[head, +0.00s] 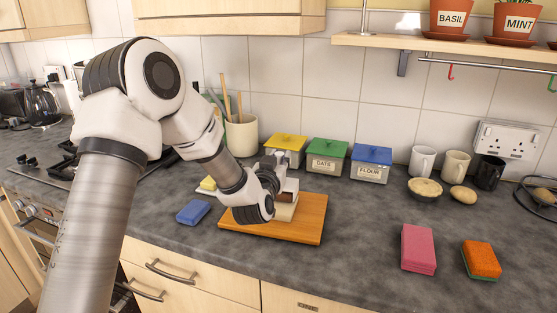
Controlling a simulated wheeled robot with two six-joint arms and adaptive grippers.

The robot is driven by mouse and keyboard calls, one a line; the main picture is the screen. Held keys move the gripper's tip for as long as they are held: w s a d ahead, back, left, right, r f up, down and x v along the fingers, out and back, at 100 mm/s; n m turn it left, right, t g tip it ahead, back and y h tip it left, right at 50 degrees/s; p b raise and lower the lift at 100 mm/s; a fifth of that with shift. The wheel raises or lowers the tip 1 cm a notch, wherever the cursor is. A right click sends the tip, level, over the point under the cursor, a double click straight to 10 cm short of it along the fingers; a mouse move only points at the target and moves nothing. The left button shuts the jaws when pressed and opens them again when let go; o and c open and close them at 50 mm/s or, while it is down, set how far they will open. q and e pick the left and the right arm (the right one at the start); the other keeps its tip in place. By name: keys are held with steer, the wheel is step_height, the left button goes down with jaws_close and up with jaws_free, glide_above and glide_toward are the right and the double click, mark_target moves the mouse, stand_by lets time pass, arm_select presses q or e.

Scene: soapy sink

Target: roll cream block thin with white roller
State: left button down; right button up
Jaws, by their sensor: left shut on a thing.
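The cream block (285,212) lies on an orange-brown wooden board (308,224) on the worktop, partly hidden by my left gripper and forearm. My left gripper (274,181) is over the board and shut on a small white and brown thing, which looks like the white roller (291,186). The roller is just above or against the top of the block; I cannot tell whether they touch. Much of the roller is hidden by the gripper. My right gripper is not in view.
A blue sponge (193,212) lies left of the board. Behind stand yellow (286,150), green (327,156) and blue-lidded (370,164) canisters and a utensil pot (241,136). Pink (418,248) and orange (481,259) sponges lie at right. The worktop between board and pink sponge is clear.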

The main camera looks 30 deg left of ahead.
arm_select(q)
steer(key=shift+b+v, duration=0.5)
steer(key=shift+v, duration=3)
steer(key=shift+p+x, duration=0.35)
steer(key=shift+x, duration=2.1)
steer(key=shift+f+x, duration=0.15)
steer(key=shift+x, duration=0.45)
steer(key=shift+f+x, duration=0.15)
steer(key=shift+x, duration=0.5)
steer(key=shift+b+v, duration=0.4)
steer(key=shift+v, duration=0.8)
steer(key=v, duration=0.5)
steer(key=shift+s+d, duration=0.1)
steer(key=shift+s, duration=0.25)
